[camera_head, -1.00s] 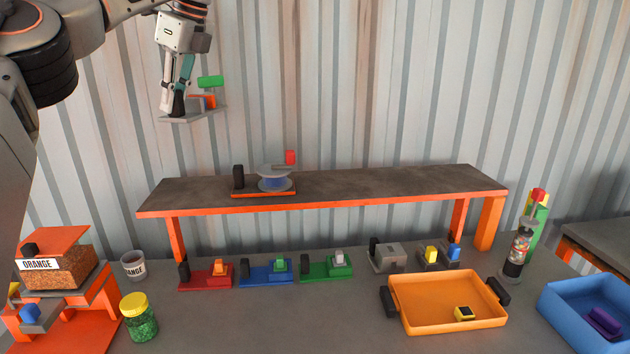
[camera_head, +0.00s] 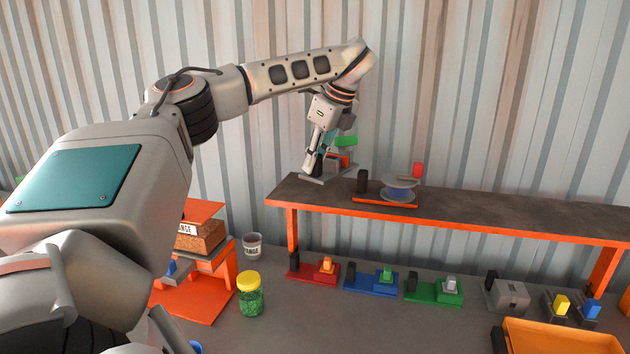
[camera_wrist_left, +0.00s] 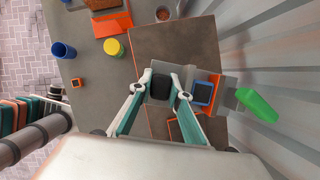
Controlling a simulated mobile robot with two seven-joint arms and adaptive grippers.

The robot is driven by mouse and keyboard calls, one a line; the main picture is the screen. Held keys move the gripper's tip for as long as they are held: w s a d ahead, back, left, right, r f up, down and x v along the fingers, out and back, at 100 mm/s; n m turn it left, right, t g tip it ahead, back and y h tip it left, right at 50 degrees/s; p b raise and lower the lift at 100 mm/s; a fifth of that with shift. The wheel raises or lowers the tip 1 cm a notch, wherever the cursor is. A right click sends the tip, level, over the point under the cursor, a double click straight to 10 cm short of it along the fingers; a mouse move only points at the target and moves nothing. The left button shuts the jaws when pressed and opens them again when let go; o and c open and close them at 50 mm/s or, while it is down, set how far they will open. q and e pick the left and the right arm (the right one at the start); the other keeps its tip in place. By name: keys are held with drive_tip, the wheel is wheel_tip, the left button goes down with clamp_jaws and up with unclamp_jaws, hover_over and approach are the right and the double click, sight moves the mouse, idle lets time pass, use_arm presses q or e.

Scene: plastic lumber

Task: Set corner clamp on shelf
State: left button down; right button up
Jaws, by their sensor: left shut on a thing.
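The corner clamp (camera_head: 333,178) is a grey angled piece with a black knob, an orange part and a green handle (camera_head: 346,141). My left gripper (camera_head: 314,166) is shut on its black knob, with the clamp upright at the left end of the dark, orange-edged shelf (camera_head: 455,205). Whether the clamp touches the shelf top cannot be told. In the left wrist view, the fingers (camera_wrist_left: 160,90) grip the black knob, and the clamp's grey body (camera_wrist_left: 228,103) extends right, over the shelf (camera_wrist_left: 180,48). My right gripper is not in view.
A spool (camera_head: 400,188) on an orange base stands on the shelf just right of the clamp. Farther right the shelf top is clear. Below are red, blue and green clamps (camera_head: 435,292), a green-filled jar (camera_head: 250,295) and a cup (camera_head: 252,245). A corrugated wall is behind.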

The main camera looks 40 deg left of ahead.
sight(315, 179)
use_arm(q)
drive_tip(key=shift+f, duration=2.55)
drive_tip(key=c, duration=1.9)
unclamp_jaws()
drive_tip(key=v, duration=1.2)
drive_tip(key=shift+s+d, duration=0.1)
